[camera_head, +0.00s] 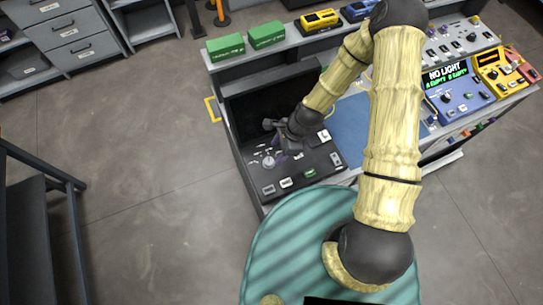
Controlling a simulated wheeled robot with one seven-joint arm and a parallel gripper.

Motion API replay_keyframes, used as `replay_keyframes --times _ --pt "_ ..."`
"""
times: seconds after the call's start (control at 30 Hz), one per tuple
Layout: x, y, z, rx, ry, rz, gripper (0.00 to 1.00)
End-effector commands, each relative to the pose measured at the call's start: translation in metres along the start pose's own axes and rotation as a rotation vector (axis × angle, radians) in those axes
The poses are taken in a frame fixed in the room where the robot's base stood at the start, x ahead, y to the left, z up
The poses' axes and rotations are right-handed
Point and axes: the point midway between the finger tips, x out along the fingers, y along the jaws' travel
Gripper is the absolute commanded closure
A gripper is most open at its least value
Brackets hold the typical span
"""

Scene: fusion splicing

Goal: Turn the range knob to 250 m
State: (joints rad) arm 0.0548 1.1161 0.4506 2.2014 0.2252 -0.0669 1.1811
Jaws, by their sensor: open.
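A dark instrument panel (327,174) lies at the left end of the workbench, below a dark screen. A round grey dial with pale marks around it (268,162) sits on the panel's left part; it looks like the range knob, but its label and pointer are too small to read. My gripper (277,139) is open above the panel, just above the dial in the picture. No contact with the dial shows, and the height between them is hard to tell. My arm reaches over from the right and hides part of the bench behind it.
White and green buttons (309,173) lie along the panel's lower edge. A blue mat (350,125) is right of the panel. A blue device reading "NO LIGHT" (462,100) and a yellow device (499,73) stand further right. Green boxes (266,35) sit on the back shelf.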

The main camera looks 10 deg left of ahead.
Motion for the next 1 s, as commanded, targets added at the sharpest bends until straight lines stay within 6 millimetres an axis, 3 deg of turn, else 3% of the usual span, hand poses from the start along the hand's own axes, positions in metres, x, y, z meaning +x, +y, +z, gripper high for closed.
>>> replay_keyframes --times 0.5,0.9,1.0 --pt "0.060 0.001 0.000 0.004 -0.001 0.001 0.46" --pt "0.068 0.000 -0.001 0.002 0.000 0.000 0.46" --pt "0.068 0.000 -0.001 0.001 0.000 0.000 0.64"
